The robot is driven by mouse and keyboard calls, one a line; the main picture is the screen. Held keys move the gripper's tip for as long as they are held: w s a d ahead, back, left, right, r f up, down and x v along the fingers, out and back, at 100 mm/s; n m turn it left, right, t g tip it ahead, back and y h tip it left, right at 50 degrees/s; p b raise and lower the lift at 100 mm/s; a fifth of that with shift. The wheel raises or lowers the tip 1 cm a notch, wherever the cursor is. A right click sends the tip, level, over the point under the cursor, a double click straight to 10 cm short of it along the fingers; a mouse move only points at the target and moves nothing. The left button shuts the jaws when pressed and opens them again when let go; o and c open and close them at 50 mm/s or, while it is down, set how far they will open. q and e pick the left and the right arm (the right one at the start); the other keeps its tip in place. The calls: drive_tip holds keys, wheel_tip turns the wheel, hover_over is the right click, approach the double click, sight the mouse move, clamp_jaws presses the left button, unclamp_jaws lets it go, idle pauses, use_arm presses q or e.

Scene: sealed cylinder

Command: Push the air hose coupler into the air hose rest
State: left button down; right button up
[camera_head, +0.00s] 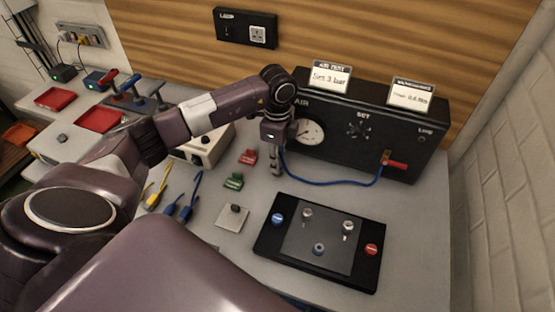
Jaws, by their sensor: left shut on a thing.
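My left gripper (275,157) points down in front of the left end of the black air panel (340,148). It is shut at the end of the blue air hose (330,182), where the coupler is mostly hidden by the fingers. The hose sags to the right and joins the panel near a red-handled valve (396,165). I cannot make out the air hose rest for certain; the spot just under the fingers is small and partly covered. My right gripper is not in view.
A black control plate (265,238) with knobs and buttons lies in front. A red block (248,157), a green block (233,181), a grey square plate (232,217) and a pale box (205,148) lie left of it. Blue and yellow leads (158,190) are further left. The right table strip is clear.

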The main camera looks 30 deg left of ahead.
use_arm(q)
drive_tip(key=shift+f+b, duration=0.45)
drive_tip(key=shift+f, duration=0.2)
drive_tip(key=c, duration=1.6)
unclamp_jaws()
wheel_tip(320, 180, up, 12)
drive_tip(key=shift+r, duration=0.1)
